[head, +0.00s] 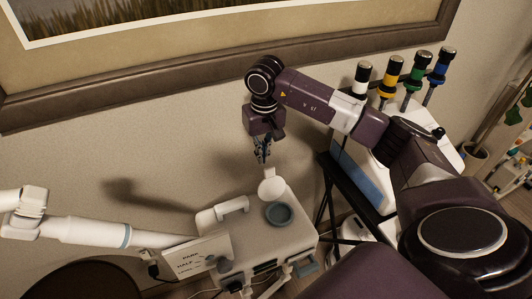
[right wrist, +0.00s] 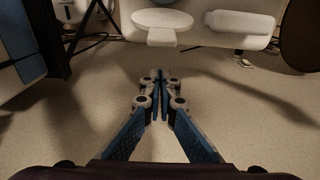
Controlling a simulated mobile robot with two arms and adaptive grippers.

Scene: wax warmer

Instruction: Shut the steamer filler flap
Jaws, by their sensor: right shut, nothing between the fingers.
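The steamer (head: 240,240) is a pale box at the bottom centre of the head view. Its round white filler flap (head: 271,186) stands open, raised at the far side of the grey-green filler opening (head: 279,214). My right gripper (head: 262,158) is shut and empty, pointing down just above and behind the raised flap, apparently apart from it. In the right wrist view the closed fingertips (right wrist: 161,76) are over bare background, below the flap (right wrist: 162,19) and its small tab. The opening is mostly cut off at that view's top edge. My left gripper is not in view.
A carry handle (head: 231,206) rises from the steamer left of the opening. A white jointed arm (head: 90,231) extends to the left. A trolley (head: 372,170) with several colour-banded handles stands right. The wall and picture frame (head: 150,90) are behind.

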